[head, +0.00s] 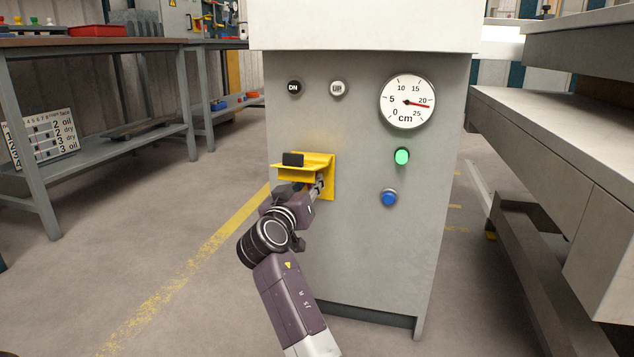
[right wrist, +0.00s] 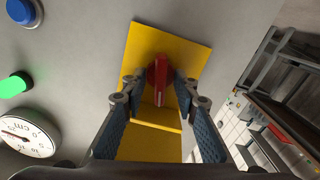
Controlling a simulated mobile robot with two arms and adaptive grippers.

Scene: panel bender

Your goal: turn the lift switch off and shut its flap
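The lift switch is a red handle (right wrist: 160,82) on a yellow backplate (right wrist: 190,48) in the right wrist view. In the head view the yellow flap (head: 306,172) is raised and juts out from the machine's front, with a black block (head: 293,159) on it. The flap hides the red handle there. My right gripper (head: 316,186) reaches in under the flap. In the right wrist view its fingers (right wrist: 159,92) are open, one on each side of the red handle, with gaps visible. My left gripper is not in view.
The grey panel (head: 350,230) also carries a round cm gauge (head: 407,101), a lit green lamp (head: 402,156), a blue button (head: 389,198) and two small buttons, one marked DN (head: 295,87). A workbench (head: 90,42) stands at the left. The floor between is clear.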

